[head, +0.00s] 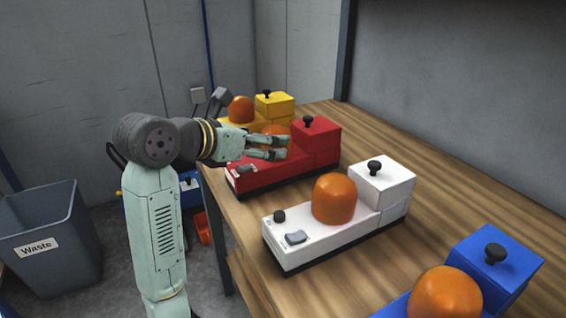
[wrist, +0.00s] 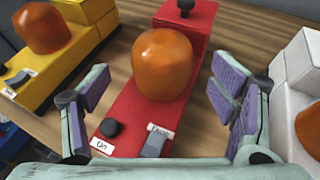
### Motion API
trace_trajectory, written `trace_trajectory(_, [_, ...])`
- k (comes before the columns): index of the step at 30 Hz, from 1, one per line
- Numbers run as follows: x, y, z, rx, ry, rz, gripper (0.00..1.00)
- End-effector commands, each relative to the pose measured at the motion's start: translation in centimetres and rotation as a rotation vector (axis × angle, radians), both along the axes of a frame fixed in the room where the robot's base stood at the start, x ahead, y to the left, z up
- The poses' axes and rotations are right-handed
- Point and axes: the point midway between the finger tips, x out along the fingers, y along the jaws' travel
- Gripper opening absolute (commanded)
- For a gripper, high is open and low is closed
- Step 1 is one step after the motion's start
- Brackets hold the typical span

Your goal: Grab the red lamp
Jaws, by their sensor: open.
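The red lamp (head: 318,138) stands on the wooden table between the yellow and white lamps. It has a red base, an orange dome and a black knob on its raised rear block. In the wrist view the red lamp (wrist: 190,108) lies in the middle, its orange dome ahead of and between the fingers. My gripper (head: 286,147) is open over the red lamp's front part, and its fingers partly hide the dome in the head view. In the wrist view my gripper (wrist: 160,95) shows its two fingers spread on either side of the red base, with nothing held.
A white lamp (head: 386,184) stands nearer on the table (head: 467,222), with a blue lamp (head: 500,262) at the lower right. A yellow lamp (head: 277,105) stands behind the red one. A grey waste bin (head: 52,262) is at the left. Bare table lies along the right.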

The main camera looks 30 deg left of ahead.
Motion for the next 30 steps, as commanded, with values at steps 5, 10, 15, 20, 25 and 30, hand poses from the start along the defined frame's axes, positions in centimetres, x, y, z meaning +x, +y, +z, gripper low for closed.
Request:
trace_trajectory(5, [1.5,-0.3,-0.3,-0.002,0.000,-0.003,0.79])
trace_trajectory(10, [3.9,-0.8,-1.2,-0.004,0.000,-0.004,0.79])
trace_trajectory(15, [5.1,-0.9,-1.8,-0.001,-0.002,-0.002,0.79])
trace_trajectory(20, [5.2,-0.8,-1.9,-0.001,-0.002,-0.001,0.79])
trace_trajectory(25, [5.1,-0.8,-1.9,-0.001,-0.002,-0.001,0.71])
trace_trajectory(30, [5.1,-0.8,-1.9,-0.001,-0.002,-0.001,0.60])
